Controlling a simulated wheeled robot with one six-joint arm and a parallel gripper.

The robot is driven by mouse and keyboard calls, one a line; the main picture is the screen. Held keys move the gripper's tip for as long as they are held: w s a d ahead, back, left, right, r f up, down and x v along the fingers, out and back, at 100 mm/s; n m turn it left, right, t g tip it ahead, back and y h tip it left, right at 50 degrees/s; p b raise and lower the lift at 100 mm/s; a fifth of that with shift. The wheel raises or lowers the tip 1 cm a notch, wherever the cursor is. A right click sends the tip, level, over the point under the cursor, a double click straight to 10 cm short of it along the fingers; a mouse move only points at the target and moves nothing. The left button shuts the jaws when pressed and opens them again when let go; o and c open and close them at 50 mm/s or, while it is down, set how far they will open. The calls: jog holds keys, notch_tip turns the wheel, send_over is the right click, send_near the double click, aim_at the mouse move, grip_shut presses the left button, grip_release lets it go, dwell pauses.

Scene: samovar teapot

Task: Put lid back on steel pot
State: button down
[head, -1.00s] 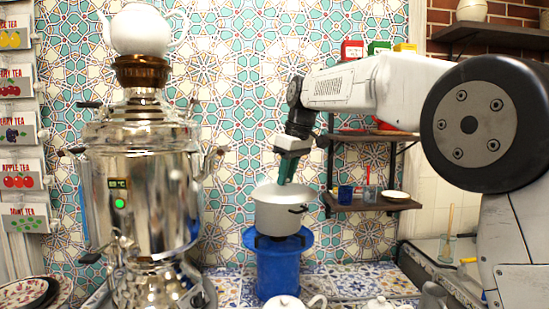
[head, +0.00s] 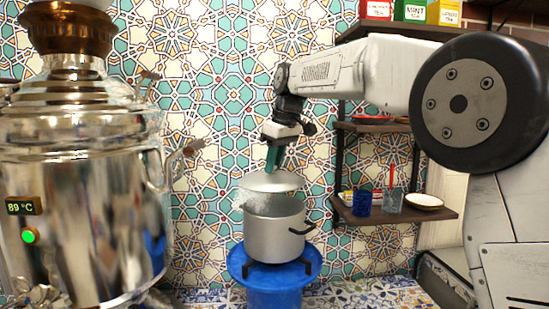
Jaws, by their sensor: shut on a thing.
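The steel pot (head: 275,237) stands on a black stand on top of a blue barrel-like support (head: 272,292). Its mouth is uncovered at the front and left, and faint white steam shows at its left rim. The lid (head: 271,182) is a pale shallow dome held just above the pot, apart from the rim. My gripper (head: 273,158), with green fingers, points down and is shut on the top of the lid. The lid's knob is hidden between the fingers.
A large shiny samovar (head: 75,190) fills the left side. A wall shelf (head: 385,213) at right holds a blue glass (head: 362,203), a clear glass (head: 391,201) and a small bowl (head: 424,201). The patterned tile wall is close behind the pot.

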aim_at(279, 174)
jog(key=shift+d+f, duration=0.15)
jog(key=shift+f, duration=2.55)
jog(key=shift+s+d, duration=0.1)
jog(key=shift+d, duration=0.05)
jog(key=shift+f, duration=0.15)
dwell(0.3)
jog(key=c, duration=0.6)
grip_release()
jog(key=shift+c, duration=0.2)
jog(key=shift+r, duration=3.5)
